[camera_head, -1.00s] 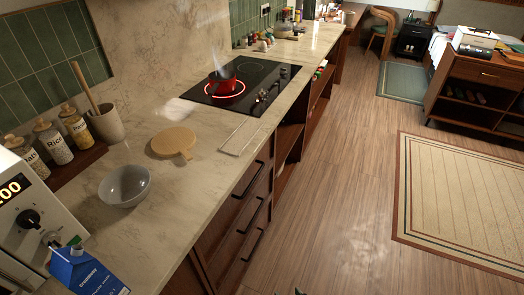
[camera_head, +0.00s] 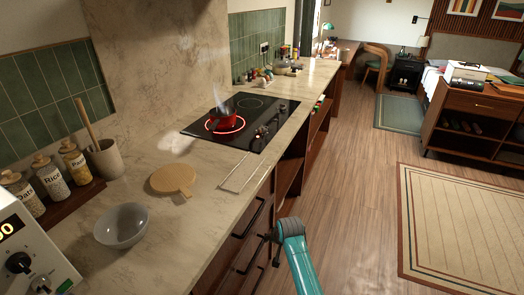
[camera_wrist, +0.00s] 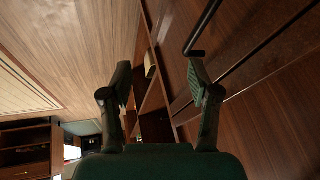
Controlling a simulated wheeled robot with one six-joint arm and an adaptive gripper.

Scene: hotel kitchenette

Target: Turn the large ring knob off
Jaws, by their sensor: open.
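The black cooktop (camera_head: 243,121) is set in the counter, with a row of small knobs (camera_head: 262,131) along its right side. One ring glows red around a red pot (camera_head: 223,119), and steam rises from the pot. Which knob belongs to the large ring cannot be told at this size. My gripper (camera_wrist: 158,92) is open and empty in the wrist view, close to the dark wood drawer fronts. In the head view my teal arm (camera_head: 298,262) shows at the bottom, in front of the drawers and below the counter top, well short of the cooktop.
A wire rack (camera_head: 239,173), a round wooden board (camera_head: 172,179) and a grey bowl (camera_head: 121,225) lie on the near counter. Drawer handles (camera_head: 247,218) stick out near my arm. The wooden floor (camera_head: 350,215) to the right is clear.

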